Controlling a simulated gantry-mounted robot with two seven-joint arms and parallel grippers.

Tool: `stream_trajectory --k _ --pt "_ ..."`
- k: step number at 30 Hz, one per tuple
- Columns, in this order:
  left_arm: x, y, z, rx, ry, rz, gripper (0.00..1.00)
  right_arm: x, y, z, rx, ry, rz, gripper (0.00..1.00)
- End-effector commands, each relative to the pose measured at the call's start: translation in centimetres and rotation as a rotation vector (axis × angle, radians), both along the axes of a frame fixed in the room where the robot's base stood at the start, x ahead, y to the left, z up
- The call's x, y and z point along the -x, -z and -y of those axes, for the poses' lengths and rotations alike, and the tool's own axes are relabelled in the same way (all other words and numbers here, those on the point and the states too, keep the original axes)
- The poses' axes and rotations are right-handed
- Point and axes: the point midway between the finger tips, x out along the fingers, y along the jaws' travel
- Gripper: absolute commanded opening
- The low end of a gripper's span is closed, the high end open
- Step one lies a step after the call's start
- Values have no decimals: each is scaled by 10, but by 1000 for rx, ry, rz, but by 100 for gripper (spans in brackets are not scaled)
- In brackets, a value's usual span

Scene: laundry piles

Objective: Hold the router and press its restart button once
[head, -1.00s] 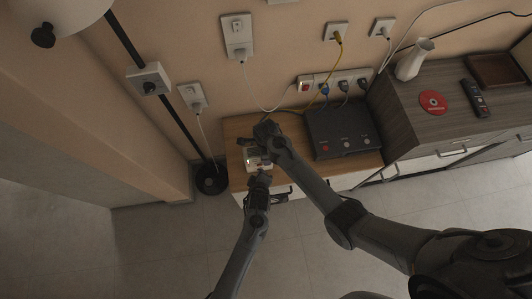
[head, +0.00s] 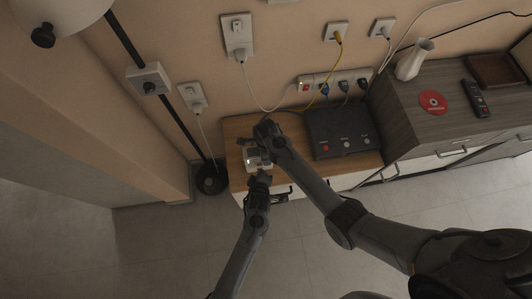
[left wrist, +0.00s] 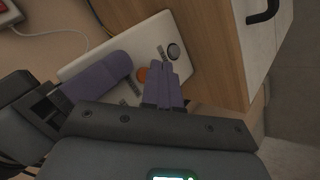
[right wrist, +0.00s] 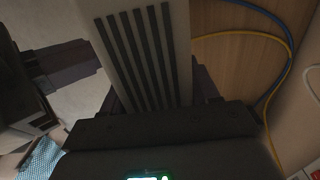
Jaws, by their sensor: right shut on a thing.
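The router (head: 252,159) is a small pale box at the front left of the wooden cabinet top. In the left wrist view its pale face (left wrist: 205,48) carries an orange round button (left wrist: 142,75), a dark round button (left wrist: 174,51) and small dark labels. My right gripper (right wrist: 140,85) is shut on the router, one finger on each side of its vented, slatted side. My left gripper (left wrist: 168,70) is shut and empty, its fingertips together over the router face, close beside the orange button and below the dark one. I cannot tell whether they touch the face.
A black box (head: 340,132) with several buttons stands right of the router. A power strip (head: 335,83) with plugs and yellow and blue cables lies behind. A lamp base (head: 210,180) stands on the floor at left. A grey cabinet (head: 400,110) with a vase (head: 414,60) is at right.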

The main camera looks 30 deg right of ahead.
Motion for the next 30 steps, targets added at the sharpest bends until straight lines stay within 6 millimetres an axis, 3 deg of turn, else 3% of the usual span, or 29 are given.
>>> stream_trajectory --k 30 --pt "-12 -4 6 6 -1 4 0 0 0 0 0 0 0 18"
